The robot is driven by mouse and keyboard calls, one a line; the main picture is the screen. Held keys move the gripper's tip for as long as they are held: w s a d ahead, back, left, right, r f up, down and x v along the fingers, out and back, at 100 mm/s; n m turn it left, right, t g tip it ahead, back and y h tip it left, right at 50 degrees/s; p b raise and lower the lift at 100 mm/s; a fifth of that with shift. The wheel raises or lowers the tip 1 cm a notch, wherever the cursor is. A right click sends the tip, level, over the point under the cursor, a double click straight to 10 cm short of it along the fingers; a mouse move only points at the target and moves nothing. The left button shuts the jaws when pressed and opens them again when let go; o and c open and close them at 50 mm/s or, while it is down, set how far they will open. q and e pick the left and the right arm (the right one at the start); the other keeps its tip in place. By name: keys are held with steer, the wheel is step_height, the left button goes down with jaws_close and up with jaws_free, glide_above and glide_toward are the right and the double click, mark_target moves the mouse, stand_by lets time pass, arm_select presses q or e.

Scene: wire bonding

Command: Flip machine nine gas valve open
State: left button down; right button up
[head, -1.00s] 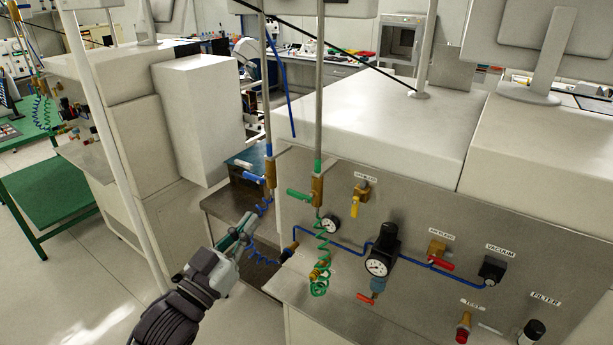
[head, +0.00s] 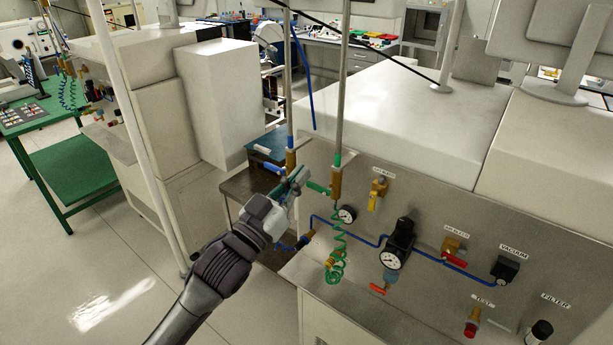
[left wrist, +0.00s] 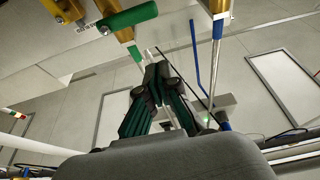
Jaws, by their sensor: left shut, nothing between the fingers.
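A green-handled brass valve (head: 318,188) is on the thin vertical pipe with the green band. A blue-handled brass valve (head: 272,166) is on the pipe to its left. A yellow-handled valve (head: 373,200) is on the steel panel; its label is too small to read. My left gripper (head: 298,176) is shut and empty, close to the left of the green handle in the head view; contact cannot be told. In the left wrist view the fingers (left wrist: 153,60) are below the green handle (left wrist: 128,18), with the blue-banded pipe (left wrist: 218,28) to the right. My right gripper is not in view.
The steel panel (head: 440,215) carries a black regulator with a gauge (head: 390,259), a red-handled valve (head: 455,260) and the vacuum fitting (head: 505,268). A coiled green hose (head: 336,265) hangs below the green valve. A slanted white pole (head: 138,130) stands left of my arm.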

mark_target(318, 188)
arm_select(q)
steer(key=f, duration=0.1)
steer(key=w+d+f+p, duration=0.1)
steer(key=w+f, duration=0.1)
steer(key=shift+d+f+p, duration=0.1)
steer(key=shift+d+p, duration=0.15)
steer(key=shift+p, duration=0.15)
steer(key=shift+w, duration=0.15)
